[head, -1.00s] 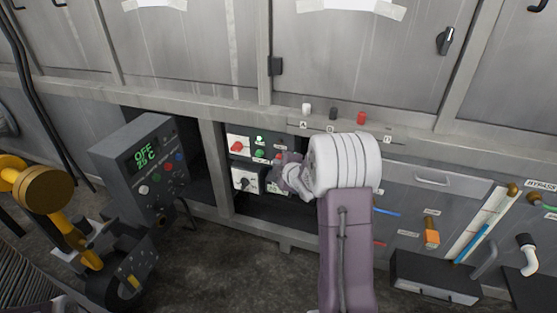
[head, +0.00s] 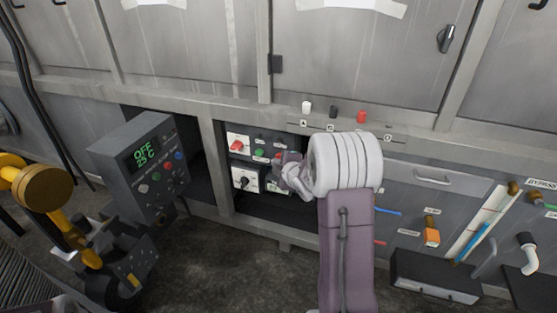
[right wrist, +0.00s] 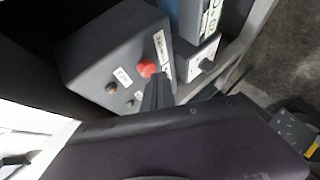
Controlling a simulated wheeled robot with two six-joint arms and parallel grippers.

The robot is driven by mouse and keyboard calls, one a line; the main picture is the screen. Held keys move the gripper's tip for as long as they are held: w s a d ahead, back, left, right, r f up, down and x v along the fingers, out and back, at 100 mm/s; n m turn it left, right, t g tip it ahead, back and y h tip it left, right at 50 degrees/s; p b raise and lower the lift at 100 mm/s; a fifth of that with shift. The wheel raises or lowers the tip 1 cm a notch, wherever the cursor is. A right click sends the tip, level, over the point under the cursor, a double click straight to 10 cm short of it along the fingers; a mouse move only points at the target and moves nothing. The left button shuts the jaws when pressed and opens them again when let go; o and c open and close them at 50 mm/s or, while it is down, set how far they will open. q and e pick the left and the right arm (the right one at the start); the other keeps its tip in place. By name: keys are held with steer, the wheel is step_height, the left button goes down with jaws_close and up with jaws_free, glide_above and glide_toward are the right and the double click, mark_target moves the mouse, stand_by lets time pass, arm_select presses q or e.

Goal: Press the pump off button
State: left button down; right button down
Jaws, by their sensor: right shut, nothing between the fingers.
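The pump control box (right wrist: 98,62) is a dark grey box under the bench. In the right wrist view its face carries a red button (right wrist: 147,68), a green button (right wrist: 130,103), a dull brownish unlit lamp (right wrist: 111,88) and white labels. My right gripper (right wrist: 157,88) is shut and empty, its dark fingertips right at the red button's edge; I cannot tell whether they touch it. In the head view the right gripper (head: 279,159) covers part of this panel, where the green button (head: 259,153) shows beside it. My left gripper is not in view.
A grey controller (head: 138,165) with a green "OFF" display stands further left. Bench posts and the ledge (head: 245,107) frame the recess.

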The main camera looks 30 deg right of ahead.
steer(key=shift+s+a, duration=0.3)
steer(key=shift+a, duration=0.05)
steer(key=s+a+b, duration=0.2)
steer(key=s+a, duration=0.1)
steer(key=shift+s+a+b, duration=0.1)
steer(key=shift+a+b, duration=0.2)
steer(key=shift+a, duration=0.1)
stand_by(0.7)
